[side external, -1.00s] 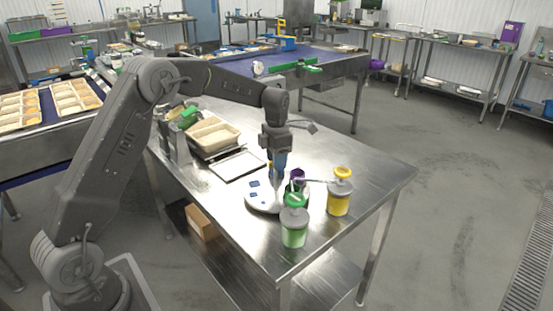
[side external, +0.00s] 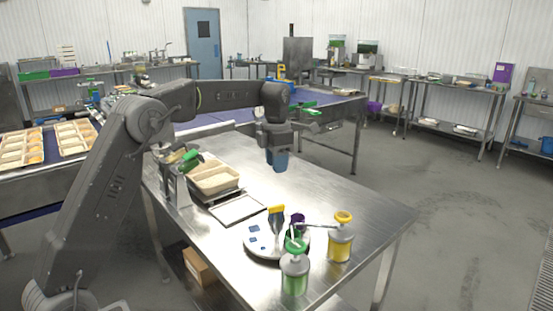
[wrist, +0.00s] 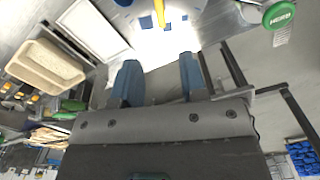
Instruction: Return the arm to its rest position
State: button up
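My gripper (side external: 279,163) hangs with its blue fingers pointing down, above the steel table and clear of everything on it. In the wrist view the two blue fingers (wrist: 160,80) are apart with nothing between them. The yellow handle also shows in the wrist view (wrist: 159,12), beyond the fingertips.
A green-topped bottle (side external: 295,275), a yellow-topped bottle (side external: 340,243) and a purple item (side external: 298,221) stand by the holder. A beige tray (side external: 215,180) and a flat white plate (side external: 237,209) lie to the left. The table's right side (side external: 370,205) is bare.

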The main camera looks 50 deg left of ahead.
jog(key=shift+r, duration=0.45)
jog(key=s+d+r+m+t, duration=0.1)
jog(key=s+d+r+m, duration=0.25)
jog(key=s+m, duration=0.35)
jog(key=s+d+r+m+t, duration=0.2)
jog(key=s+d+r+m, duration=0.15)
jog(key=s+m, duration=0.4)
jog(key=s+d+f+m+t, duration=0.1)
jog(key=s+d+f+m, duration=0.2)
jog(key=s+m, duration=0.5)
jog(key=s+d+f+m+t, duration=0.1)
jog(key=s+d+f+m, duration=0.2)
jog(key=s+m, duration=0.6)
jog(key=shift+f+m+t, duration=0.3)
jog(key=shift+f+m, duration=0.05)
jog(key=shift+f, duration=0.45)
